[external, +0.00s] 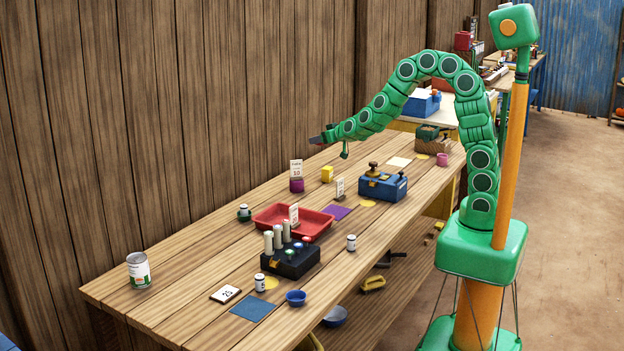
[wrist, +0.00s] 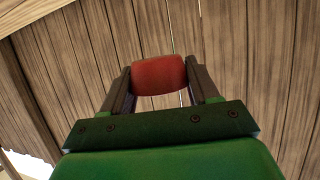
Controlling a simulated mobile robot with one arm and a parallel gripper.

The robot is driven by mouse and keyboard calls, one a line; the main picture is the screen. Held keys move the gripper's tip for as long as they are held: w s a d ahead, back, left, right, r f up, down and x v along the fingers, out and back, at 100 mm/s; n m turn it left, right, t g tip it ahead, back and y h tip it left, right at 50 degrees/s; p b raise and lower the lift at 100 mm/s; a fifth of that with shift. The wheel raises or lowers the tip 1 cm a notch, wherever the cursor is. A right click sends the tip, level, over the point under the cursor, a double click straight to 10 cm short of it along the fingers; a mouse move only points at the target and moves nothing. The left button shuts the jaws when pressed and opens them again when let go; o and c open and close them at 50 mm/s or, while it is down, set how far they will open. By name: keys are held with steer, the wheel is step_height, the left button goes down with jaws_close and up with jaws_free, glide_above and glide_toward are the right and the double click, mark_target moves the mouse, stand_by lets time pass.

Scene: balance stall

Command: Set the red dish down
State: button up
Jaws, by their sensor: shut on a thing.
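My gripper (wrist: 158,82) is shut on a small rounded red thing, which I take to be the red dish (wrist: 158,73). It sits between the two dark fingers in the wrist view, with the plank wall behind it. In the external view my gripper (external: 319,139) is held in the air above the far side of the wooden table (external: 205,290), near the wall. Only a small reddish bit shows at its tip there, so the dish's shape and tilt are hard to tell.
A red tray (external: 267,222), a black block with pegs (external: 290,264), a can (external: 138,270) and a blue bowl (external: 296,298) stand nearer. A purple mat (external: 338,213) looks bare.

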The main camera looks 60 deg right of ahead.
step_height(320, 180, down, 6)
steer(key=s+a+n+y, duration=0.2)
steer(key=shift+s+a+f+y, duration=0.15)
steer(key=shift+a+f+y, duration=0.1)
steer(key=shift+y, duration=0.15)
steer(key=shift+r, duration=0.1)
